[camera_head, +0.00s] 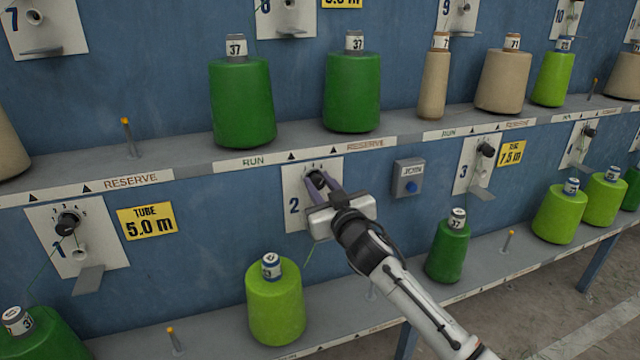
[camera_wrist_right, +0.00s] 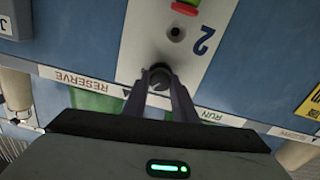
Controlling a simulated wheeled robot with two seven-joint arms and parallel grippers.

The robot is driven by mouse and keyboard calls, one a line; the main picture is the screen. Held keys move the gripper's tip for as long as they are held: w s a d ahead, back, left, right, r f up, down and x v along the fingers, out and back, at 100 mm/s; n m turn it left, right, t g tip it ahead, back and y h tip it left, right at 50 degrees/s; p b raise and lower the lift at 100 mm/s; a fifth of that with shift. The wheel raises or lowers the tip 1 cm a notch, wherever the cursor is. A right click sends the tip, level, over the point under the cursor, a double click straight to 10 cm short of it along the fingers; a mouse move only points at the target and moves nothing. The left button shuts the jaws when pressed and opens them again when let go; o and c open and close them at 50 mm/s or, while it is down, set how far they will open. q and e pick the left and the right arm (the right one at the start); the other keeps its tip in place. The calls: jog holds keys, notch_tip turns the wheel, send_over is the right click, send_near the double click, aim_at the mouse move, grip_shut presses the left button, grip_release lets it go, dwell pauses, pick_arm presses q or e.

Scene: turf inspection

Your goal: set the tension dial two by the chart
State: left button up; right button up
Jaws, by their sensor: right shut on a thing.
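The tension dial two is a dark knob (camera_head: 317,181) on a white plate (camera_head: 294,205) marked 2, in the middle of the blue rack. My right gripper (camera_head: 322,187) is shut on this knob, its fingers on either side of it. In the right wrist view the knob (camera_wrist_right: 160,77) sits between the fingertips (camera_wrist_right: 160,84). The gripper hides part of the plate and the scale around the knob; the knob's setting cannot be read. No chart shows clearly in either view. My left gripper is not in view.
Dial one (camera_head: 68,222) is at the left beside a yellow "TUBE 5.0 m" label (camera_head: 147,222); dial three (camera_head: 486,149) is at the right. Green cones (camera_head: 241,105) stand on the shelf above; a lime cone (camera_head: 275,305) stands below.

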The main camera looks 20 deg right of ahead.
jog(key=n+p, duration=0.1)
jog(key=n, duration=0.2)
jog(key=n+p, duration=0.2)
jog(key=n, duration=0.3)
jog(key=shift+a, duration=0.1)
jog(key=n+p, duration=0.1)
jog(key=n, duration=0.3)
jog(key=shift+f+n, duration=0.15)
jog(key=shift+n, duration=0.15)
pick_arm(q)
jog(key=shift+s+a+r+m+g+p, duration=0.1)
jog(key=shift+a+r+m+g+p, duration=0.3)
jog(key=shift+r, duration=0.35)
pick_arm(e)
jog(key=shift+f+n, duration=0.1)
jog(key=shift+n, duration=1)
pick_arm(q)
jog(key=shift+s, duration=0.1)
pick_arm(e)
jog(key=o, duration=1)
jog(key=shift+o, duration=0.2)
